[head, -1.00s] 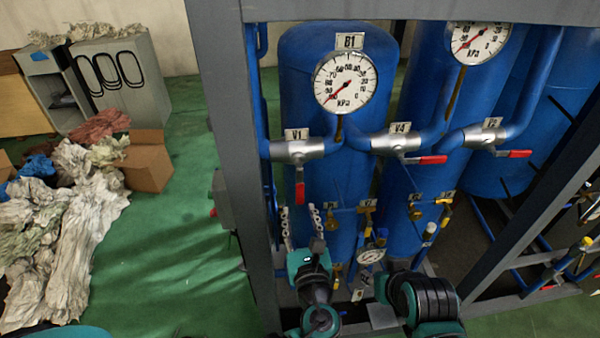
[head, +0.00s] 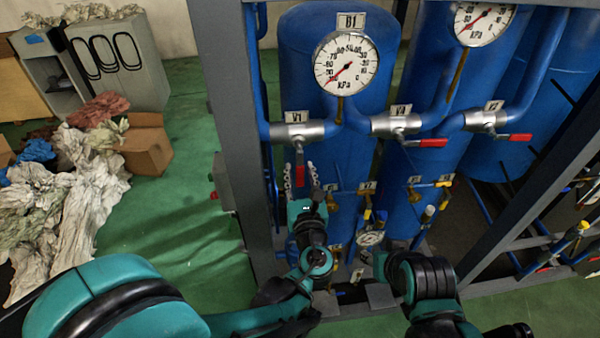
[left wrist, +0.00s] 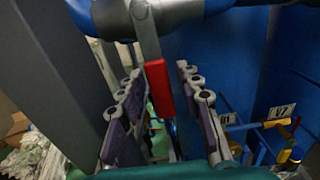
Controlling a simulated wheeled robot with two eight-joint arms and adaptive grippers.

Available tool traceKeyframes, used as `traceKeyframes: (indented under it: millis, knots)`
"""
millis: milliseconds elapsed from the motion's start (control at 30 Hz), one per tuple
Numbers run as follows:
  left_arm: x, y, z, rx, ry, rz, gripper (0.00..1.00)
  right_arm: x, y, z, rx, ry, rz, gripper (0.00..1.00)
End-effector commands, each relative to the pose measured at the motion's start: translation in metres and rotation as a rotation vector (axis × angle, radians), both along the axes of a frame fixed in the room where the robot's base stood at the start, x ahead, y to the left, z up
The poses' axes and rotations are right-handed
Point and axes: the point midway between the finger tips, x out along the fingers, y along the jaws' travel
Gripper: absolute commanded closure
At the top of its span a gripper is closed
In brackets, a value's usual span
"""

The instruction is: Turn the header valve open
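The valve V1 (head: 297,132) is a silver body on the blue header pipe, at the left end of a row of similar valves. Its red-sleeved lever (head: 299,176) hangs straight down, across the horizontal pipe. My left gripper (head: 300,190) reaches up from below with its two fingers apart, one on each side of the lever's lower part. In the left wrist view the red lever (left wrist: 158,88) stands between the open fingers (left wrist: 163,100), with gaps visible on both sides. My right arm is at lower right, but its gripper cannot be made out.
Valves V4 (head: 398,124) and V3 (head: 487,121) have red levers pointing right along the pipe. A pressure gauge (head: 346,64) sits above. A grey frame post (head: 232,120) stands close at left. Small brass valves are below right. Crumpled cloths and a box (head: 145,150) lie on the floor.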

Motion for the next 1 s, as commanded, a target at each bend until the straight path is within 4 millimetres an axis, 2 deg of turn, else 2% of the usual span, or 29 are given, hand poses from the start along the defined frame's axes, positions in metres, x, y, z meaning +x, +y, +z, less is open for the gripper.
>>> traceKeyframes:
  millis: [33,100,567,767,1000]
  knots:
    - [0.000,0.000,0.000,0.000,0.000,0.000,0.84,0.000,0.000,0.000,0.000,0.000,0.000,0.60]
    - [0.000,0.000,0.000,0.000,0.000,0.000,1.00,0.000,0.000,0.000,0.000,0.000,0.000,0.60]
    - [0.000,-0.004,0.000,-0.051,-0.006,0.000,1.00,0.000,0.000,-0.002,0.000,0.000,0.000,0.60]
    - [0.001,-0.012,0.000,-0.167,-0.021,-0.001,1.00,0.000,0.000,-0.007,0.000,0.000,0.000,0.60]
    - [0.003,-0.026,0.004,-0.380,-0.047,-0.001,1.00,0.000,0.000,-0.013,0.000,0.000,0.000,0.60]
